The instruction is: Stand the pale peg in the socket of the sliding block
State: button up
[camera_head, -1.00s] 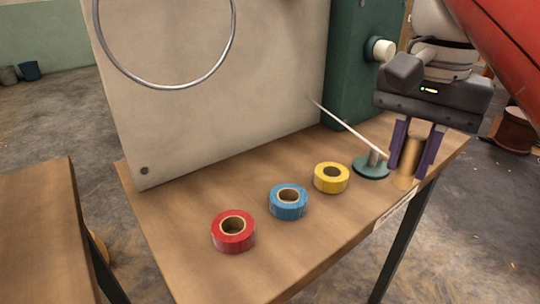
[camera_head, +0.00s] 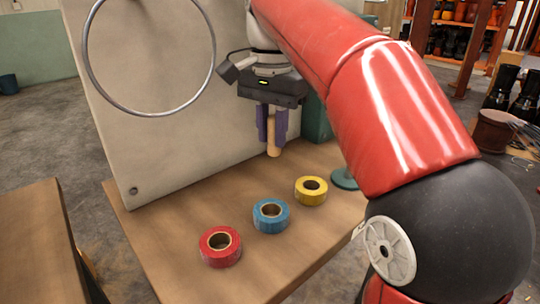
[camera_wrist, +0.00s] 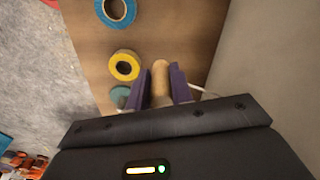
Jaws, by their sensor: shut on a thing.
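My gripper (camera_head: 272,137) has two purple fingers and is shut on the pale wooden peg (camera_head: 273,150). The peg hangs upright and protrudes below the fingertips, above the back part of the table, in front of the beige panel. In the wrist view the peg (camera_wrist: 160,80) sits between the purple fingers. I cannot make out the sliding block or its socket in either view. My red arm covers the right part of the table in the head view.
Red (camera_head: 220,258), blue (camera_head: 271,229) and yellow (camera_head: 311,198) tape rolls stand in a row on the wooden table (camera_head: 180,215). A teal round base (camera_head: 342,181) is partly hidden by my arm. The beige panel (camera_head: 130,150) carries a metal hoop (camera_head: 84,50). Bare tabletop lies left of the rolls.

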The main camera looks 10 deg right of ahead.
aim_at(270, 154)
notch_tip(270, 154, down, 3)
jog(key=shift+r+b, duration=0.2)
jog(key=shift+b, duration=0.4)
notch_tip(270, 154, down, 4)
jog(key=shift+r+b, duration=0.1)
jog(key=shift+b, duration=0.4)
jog(key=shift+w+a+f, duration=0.15)
jog(key=shift+f, duration=0.15)
jog(key=shift+f, duration=0.1)
jog(key=o, duration=0.9)
jog(key=shift+o, duration=0.2)
